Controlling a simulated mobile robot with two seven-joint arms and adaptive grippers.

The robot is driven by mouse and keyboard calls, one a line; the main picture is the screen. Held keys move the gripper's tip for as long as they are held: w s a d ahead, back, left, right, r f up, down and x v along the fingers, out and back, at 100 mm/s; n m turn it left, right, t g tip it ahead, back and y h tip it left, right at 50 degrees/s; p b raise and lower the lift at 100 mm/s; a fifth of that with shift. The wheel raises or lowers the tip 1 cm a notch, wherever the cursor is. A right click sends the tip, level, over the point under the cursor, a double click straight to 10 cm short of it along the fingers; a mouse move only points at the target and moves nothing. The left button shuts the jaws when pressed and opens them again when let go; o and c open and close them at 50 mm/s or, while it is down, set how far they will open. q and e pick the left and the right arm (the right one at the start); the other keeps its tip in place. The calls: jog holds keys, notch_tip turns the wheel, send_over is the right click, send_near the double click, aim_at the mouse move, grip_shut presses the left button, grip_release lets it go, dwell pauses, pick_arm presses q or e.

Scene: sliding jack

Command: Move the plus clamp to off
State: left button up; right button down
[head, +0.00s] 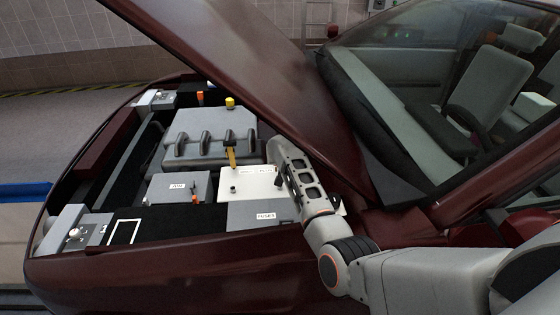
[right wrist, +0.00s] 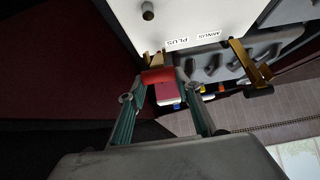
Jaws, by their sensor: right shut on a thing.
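The red plus clamp (right wrist: 158,77) shows in the right wrist view beside the PLUS label, at the edge of the white battery (right wrist: 190,18). My right gripper (right wrist: 161,84) has its teal fingers on both sides of the red part and is shut on it. In the head view the white battery (head: 248,186) sits in the engine bay, and my right gripper and wrist stand at its right side, hiding the plus clamp. The clamp's exact angle is hard to tell. My left gripper is not in view.
The brass minus clamp (right wrist: 250,65) with a dark end is beside the MINUS label; it also shows in the head view (head: 230,153). A grey engine cover (head: 208,138) lies behind. A FUSES box (head: 264,215) is in front. The raised hood (head: 235,50) slants overhead.

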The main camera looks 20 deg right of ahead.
jog(key=shift+w+r, duration=0.1)
jog(key=shift+r, duration=0.1)
jog(key=c, duration=1.4)
grip_release()
jog(key=shift+f, duration=0.1)
jog(key=shift+c, duration=0.2)
jog(key=shift+f, duration=0.1)
